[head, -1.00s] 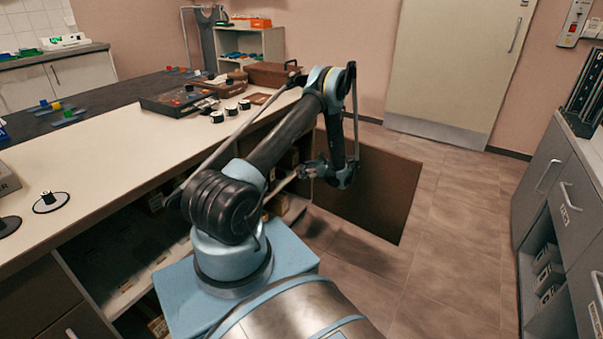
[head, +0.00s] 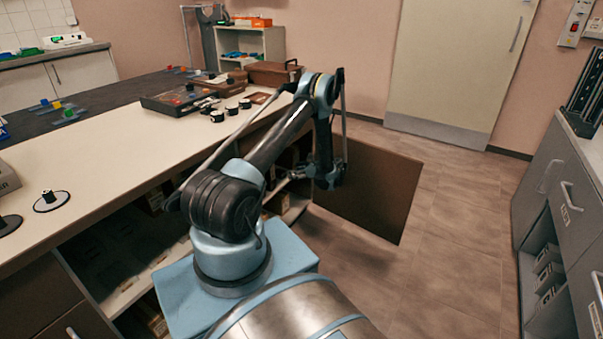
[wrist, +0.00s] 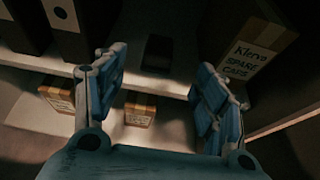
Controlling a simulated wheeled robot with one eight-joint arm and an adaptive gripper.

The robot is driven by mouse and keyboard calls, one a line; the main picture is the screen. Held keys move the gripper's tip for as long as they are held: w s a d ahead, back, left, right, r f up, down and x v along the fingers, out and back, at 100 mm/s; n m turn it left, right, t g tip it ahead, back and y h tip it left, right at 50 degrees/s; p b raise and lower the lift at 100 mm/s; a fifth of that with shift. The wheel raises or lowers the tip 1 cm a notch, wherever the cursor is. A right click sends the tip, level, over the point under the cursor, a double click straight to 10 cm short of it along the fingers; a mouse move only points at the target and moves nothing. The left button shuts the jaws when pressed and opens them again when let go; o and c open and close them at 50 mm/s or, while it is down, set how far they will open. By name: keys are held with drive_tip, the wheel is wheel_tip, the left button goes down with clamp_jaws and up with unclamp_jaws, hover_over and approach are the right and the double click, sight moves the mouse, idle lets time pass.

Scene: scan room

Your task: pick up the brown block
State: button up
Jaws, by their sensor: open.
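A small dark block (wrist: 157,53), likely the brown one, stands on the upper shelf (wrist: 185,86) inside the cabinet in the wrist view; its colour is hard to tell in the shade. My gripper (wrist: 158,72) is open, with one blue finger to each side of the picture. The block is ahead of the fingertips and between their lines, with nothing held. In the head view my gripper (head: 287,184) reaches left into the open cabinet under the counter, and the block cannot be made out there.
A box marked "SPARE CAPS" (wrist: 248,60) stands right of the block, and dark binders (wrist: 70,28) stand to its left. Small cartons (wrist: 140,110) sit on the shelf below. The open brown cabinet door (head: 368,190) is close to my arm's right.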

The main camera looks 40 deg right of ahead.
sight(282, 172)
drive_tip(key=x, duration=1)
drive_tip(key=shift+w+a+f, duration=0.1)
drive_tip(key=shift+w+a, duration=0.1)
drive_tip(key=shift+w, duration=0.15)
drive_tip(key=shift+c, duration=0.6)
drive_tip(key=c, duration=1)
